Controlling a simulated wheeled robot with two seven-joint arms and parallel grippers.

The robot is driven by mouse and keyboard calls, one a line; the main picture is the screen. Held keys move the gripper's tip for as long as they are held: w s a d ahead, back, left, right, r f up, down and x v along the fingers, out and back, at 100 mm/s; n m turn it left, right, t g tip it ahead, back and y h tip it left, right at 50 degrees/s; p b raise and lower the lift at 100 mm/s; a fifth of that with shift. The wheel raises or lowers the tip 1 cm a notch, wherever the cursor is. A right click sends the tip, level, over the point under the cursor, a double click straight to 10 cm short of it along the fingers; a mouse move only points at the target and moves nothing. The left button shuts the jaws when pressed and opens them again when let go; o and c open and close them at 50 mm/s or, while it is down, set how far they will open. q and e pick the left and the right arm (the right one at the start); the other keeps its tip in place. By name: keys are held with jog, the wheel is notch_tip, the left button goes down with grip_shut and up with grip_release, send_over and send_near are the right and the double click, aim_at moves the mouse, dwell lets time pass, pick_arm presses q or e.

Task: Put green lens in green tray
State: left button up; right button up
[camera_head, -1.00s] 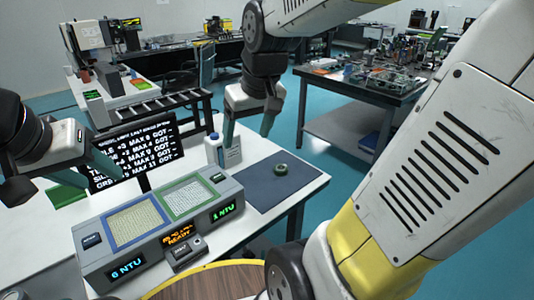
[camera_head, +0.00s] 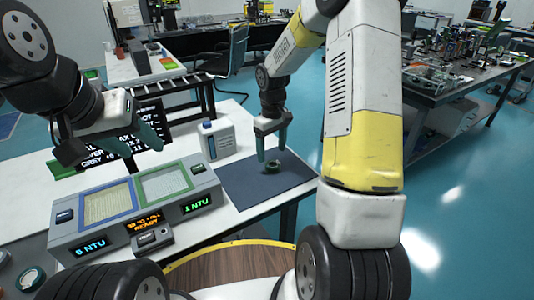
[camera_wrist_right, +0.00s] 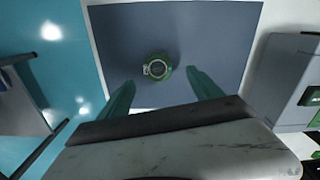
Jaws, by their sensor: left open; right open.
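The green lens (camera_head: 273,166) is a small dark green ring lying on a blue-grey mat (camera_head: 245,185) at the right of the white table; it also shows in the right wrist view (camera_wrist_right: 157,67). My right gripper (camera_head: 271,150) is open and points down just above the lens. In the right wrist view its fingers (camera_wrist_right: 160,85) are apart, with the lens ahead of and between their tips, not touched. The green-framed tray (camera_head: 167,184) is in the grey instrument, beside a blue-framed one (camera_head: 107,204). My left gripper (camera_head: 110,150) is open and empty above the table's left part.
A white bottle (camera_head: 217,138) stands between the mat and a black text screen (camera_head: 152,115), which my left gripper partly covers. The grey instrument (camera_head: 70,235) has lit displays. A small device (camera_head: 152,238) sits at its front. The mat around the lens is clear.

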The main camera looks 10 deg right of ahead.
aim_at(272, 164)
jog(key=f, duration=0.5)
jog(key=shift+w+d+f, duration=0.15)
jog(key=shift+w+f, duration=0.05)
jog(key=shift+f, duration=0.15)
jog(key=c, duration=1.6)
jog(key=shift+r, duration=0.1)
grip_shut()
jog(key=shift+r, duration=0.1)
